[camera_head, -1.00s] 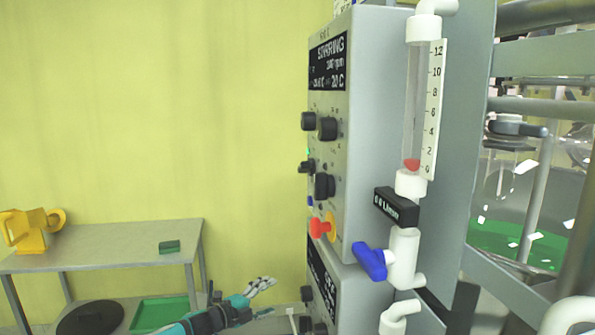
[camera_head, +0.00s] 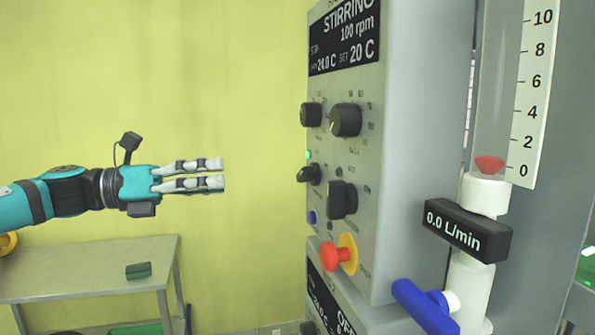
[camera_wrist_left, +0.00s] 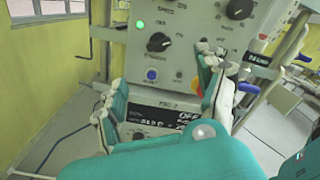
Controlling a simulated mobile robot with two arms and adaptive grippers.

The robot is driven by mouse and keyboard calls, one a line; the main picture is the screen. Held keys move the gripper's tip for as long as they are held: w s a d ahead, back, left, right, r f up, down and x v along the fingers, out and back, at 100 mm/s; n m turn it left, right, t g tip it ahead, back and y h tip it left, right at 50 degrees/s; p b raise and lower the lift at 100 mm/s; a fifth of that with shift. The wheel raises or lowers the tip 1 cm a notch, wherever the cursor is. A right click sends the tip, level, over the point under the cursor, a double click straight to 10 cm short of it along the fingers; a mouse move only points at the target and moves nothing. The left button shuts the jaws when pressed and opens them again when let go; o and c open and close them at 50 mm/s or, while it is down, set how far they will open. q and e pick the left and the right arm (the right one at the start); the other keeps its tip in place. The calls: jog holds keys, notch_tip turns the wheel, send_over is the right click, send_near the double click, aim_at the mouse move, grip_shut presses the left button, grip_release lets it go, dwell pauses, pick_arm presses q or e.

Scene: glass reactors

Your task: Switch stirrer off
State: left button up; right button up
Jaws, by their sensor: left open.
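The stirrer control box (camera_head: 400,180) stands right of centre in the head view, its display (camera_head: 345,38) reading STIRRING, 100 rpm. Its front carries two upper black knobs (camera_head: 346,120), a smaller dark knob (camera_head: 308,174) below a lit green lamp (camera_head: 308,155), a larger black knob (camera_head: 342,200), a blue button (camera_head: 312,217) and a red stop button (camera_head: 336,257). My left gripper (camera_head: 222,173) is open and empty, left of the panel and clearly apart from it. In the left wrist view, my open fingers (camera_wrist_left: 160,105) frame the panel's lower part, with a black knob (camera_wrist_left: 158,42) above. My right gripper is not in view.
A flow meter tube (camera_head: 497,90) with a 0.0 L/min readout (camera_head: 467,230) and a blue valve handle (camera_head: 425,305) stand right of the box. A second unit below reads OFF (camera_wrist_left: 187,117). A grey table (camera_head: 90,268) is behind. Space between gripper and panel is free.

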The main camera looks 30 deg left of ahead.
aim_at(299, 175)
pick_arm(q)
jog(key=p+x, duration=0.4)
jog(key=x, duration=0.2)
jog(key=p+x, duration=0.4)
jog(key=x, duration=0.3)
jog(key=shift+w+d+r, duration=0.1)
jog(key=shift+w+r, duration=0.15)
jog(key=shift+w, duration=0.05)
jog(key=shift+w+d+f+p, duration=0.15)
jog(key=shift+w+d+p, duration=0.2)
jog(key=shift+p, duration=0.45)
jog(key=shift+w+f, duration=0.1)
jog(key=shift+w, duration=0.05)
jog(key=shift+c, duration=0.4)
jog(key=c, duration=1.1)
